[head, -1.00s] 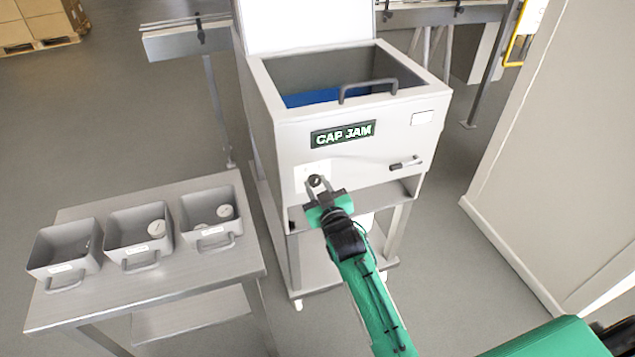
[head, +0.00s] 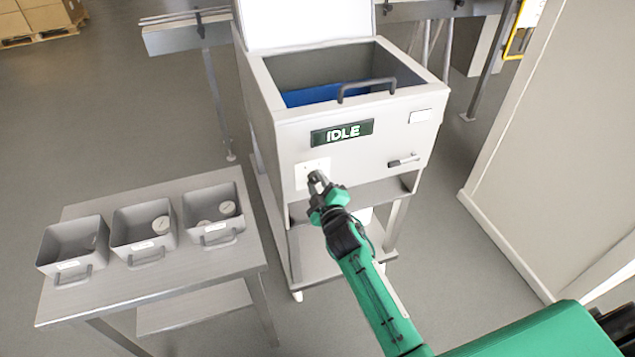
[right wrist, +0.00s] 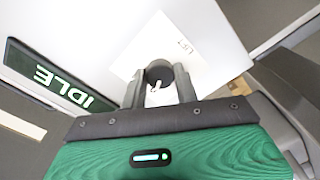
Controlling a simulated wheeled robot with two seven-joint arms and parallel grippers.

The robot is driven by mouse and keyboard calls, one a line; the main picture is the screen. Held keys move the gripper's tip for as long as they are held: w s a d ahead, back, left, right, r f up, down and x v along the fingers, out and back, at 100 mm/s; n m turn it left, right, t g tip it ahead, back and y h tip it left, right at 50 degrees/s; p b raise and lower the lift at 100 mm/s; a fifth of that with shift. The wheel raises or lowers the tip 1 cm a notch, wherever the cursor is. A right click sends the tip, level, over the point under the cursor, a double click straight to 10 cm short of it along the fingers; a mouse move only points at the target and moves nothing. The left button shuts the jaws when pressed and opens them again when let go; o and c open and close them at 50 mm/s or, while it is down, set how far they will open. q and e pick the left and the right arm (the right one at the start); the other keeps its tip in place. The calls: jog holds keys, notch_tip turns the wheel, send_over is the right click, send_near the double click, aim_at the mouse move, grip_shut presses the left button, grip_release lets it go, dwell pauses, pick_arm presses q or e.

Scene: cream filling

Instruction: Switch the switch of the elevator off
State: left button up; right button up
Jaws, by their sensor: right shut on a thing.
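The elevator machine (head: 357,157) is a light grey box on a wheeled frame with its lid up. Its dark display (head: 342,133) reads IDLE, and the display also shows in the right wrist view (right wrist: 60,75). A white plate (right wrist: 190,52) marked LIFT carries a dark round switch (right wrist: 158,72). My right gripper (head: 316,181) is at this plate on the machine's front. In the right wrist view its two fingers (right wrist: 159,90) are shut around the switch knob. The fingers partly hide the knob. My left gripper is not in view.
A lever handle (head: 404,160) sits on the right of the machine's front. A steel table (head: 150,285) at the left holds grey bins (head: 145,232), two with round pale caps inside. A beige wall (head: 560,150) stands at the right, with clear floor between.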

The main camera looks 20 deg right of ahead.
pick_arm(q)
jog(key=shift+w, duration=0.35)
pick_arm(e)
jog(key=o, duration=1)
jog(key=shift+c, duration=0.2)
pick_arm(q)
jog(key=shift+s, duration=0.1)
pick_arm(e)
jog(key=shift+s, duration=0.65)
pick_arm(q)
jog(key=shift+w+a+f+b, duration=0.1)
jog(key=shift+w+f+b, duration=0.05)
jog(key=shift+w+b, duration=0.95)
pick_arm(e)
jog(key=s, duration=1.2)
jog(key=shift+s+d, duration=0.2)
jog(key=shift+s, duration=0.05)
